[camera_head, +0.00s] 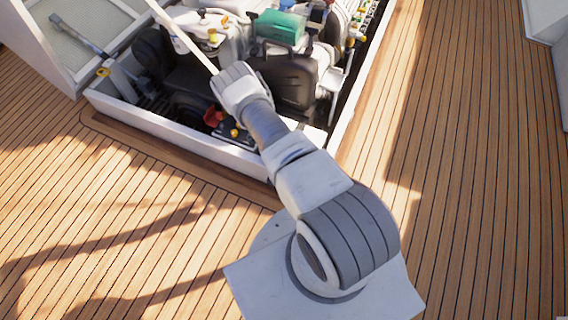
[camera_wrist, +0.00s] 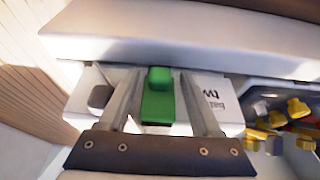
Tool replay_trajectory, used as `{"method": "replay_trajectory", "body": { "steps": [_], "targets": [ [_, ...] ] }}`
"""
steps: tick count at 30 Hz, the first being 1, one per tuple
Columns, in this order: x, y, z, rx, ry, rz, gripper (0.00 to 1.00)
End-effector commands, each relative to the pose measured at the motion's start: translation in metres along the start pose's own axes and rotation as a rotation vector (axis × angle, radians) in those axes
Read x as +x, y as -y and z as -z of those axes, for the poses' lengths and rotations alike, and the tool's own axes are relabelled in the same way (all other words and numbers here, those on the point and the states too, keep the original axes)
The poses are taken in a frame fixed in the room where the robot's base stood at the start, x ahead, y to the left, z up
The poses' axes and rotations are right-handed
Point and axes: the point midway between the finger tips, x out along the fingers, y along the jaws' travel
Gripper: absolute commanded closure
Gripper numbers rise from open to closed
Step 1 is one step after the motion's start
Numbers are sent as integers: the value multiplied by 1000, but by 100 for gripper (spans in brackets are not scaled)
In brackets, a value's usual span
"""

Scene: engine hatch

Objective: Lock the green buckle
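The green buckle (camera_wrist: 158,105) shows in the wrist view, on a white box (camera_wrist: 215,88) with dark lettering. It has a raised block at its far end. My gripper (camera_wrist: 161,78) is open, with its two metal fingers spread to the left and right of the buckle. I see a gap between the buckle and each finger; whether the fingers reach down to its level I cannot tell. In the head view my arm reaches over the hatch, and I cannot make out the gripper or buckle there.
A pale hatch rim (camera_head: 180,131) borders the engine bay; a pale ledge (camera_wrist: 190,45) crosses beyond the buckle. A grey knob (camera_wrist: 100,96) is left of the fingers, yellow parts (camera_wrist: 290,110) to the right. A pale rod (camera_head: 185,38) slants near my arm. Wooden deck (camera_head: 470,170) is clear.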

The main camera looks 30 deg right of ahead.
Motion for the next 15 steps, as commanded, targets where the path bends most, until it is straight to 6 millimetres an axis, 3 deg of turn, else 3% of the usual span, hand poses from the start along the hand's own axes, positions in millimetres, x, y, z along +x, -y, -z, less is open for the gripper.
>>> {"method": "replay_trajectory", "body": {
  "steps": [8, 15],
  "targets": [
    [-7, 0, 1, 0, 0, 0, 35],
    [-55, 1, 4, 2, -1, 0, 35]
  ]
}}
